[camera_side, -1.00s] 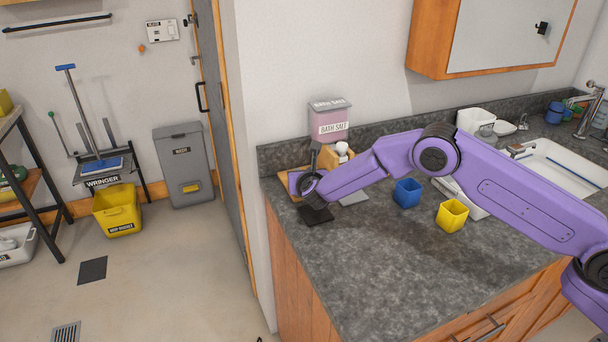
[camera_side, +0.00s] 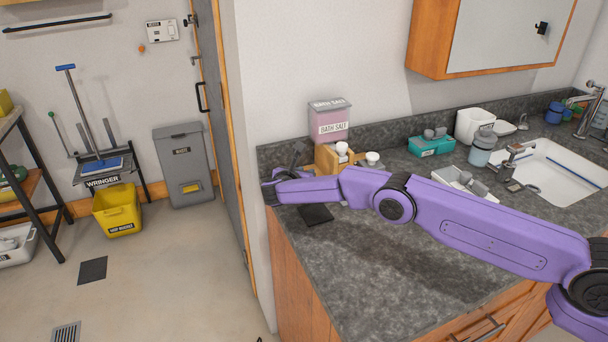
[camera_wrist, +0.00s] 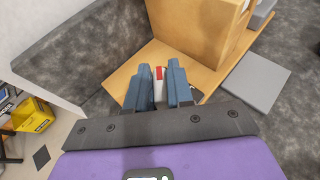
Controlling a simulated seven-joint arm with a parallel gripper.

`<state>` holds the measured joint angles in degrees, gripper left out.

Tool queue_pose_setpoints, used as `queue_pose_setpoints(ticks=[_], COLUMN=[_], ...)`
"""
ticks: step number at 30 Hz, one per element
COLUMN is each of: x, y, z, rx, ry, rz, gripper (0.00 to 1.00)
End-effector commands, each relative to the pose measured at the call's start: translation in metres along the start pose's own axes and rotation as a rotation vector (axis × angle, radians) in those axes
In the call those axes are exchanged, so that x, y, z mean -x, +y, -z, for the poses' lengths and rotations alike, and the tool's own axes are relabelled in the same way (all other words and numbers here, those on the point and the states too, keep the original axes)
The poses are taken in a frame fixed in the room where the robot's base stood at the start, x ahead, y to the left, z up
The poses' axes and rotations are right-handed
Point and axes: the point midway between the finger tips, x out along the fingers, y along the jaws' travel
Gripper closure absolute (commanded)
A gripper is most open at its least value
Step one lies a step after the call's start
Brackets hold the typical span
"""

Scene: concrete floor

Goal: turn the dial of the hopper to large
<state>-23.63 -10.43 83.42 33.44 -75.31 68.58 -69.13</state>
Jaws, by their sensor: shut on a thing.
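The hopper (camera_side: 330,124) has a pink bin labelled BATH SALT on a wooden body and stands at the counter's back left corner. In the wrist view its wooden body (camera_wrist: 200,30) rises from a wooden base board. My gripper (camera_wrist: 166,86) is low beside the body, over the board. Its blue-grey fingers are closed around a small pale part with a red mark, which appears to be the dial (camera_wrist: 159,73). The fingers hide most of it, and I cannot read its setting. In the side view my wrist is left of the hopper.
A dark square (camera_side: 316,214) lies on the counter in front of my wrist. A grey plate (camera_wrist: 256,80) lies right of the board. A teal box (camera_side: 431,146), a jar (camera_side: 482,150) and the sink (camera_side: 560,170) are farther right. The front counter is clear.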

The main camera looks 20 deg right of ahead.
Motion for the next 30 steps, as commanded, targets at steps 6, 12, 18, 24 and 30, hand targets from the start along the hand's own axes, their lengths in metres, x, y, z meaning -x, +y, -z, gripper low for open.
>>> queue_pose_setpoints(ticks=[6, 12, 18, 24, 30], x=[-0.0009, -0.0002, 0.0009, 0.0015, 0.002], y=[0.0033, 0.0014, 0.0005, 0.0001, 0.0], z=[-0.0048, -0.0047, -0.0045, -0.0044, -0.0043], rx=[-0.029, -0.039, -0.044, -0.045, -0.044], ry=[-0.004, -0.001, 0.003, 0.004, 0.004], rz=[0.027, 0.052, 0.062, 0.065, 0.067], gripper=[1.0, 1.0, 1.0, 1.0, 1.0])
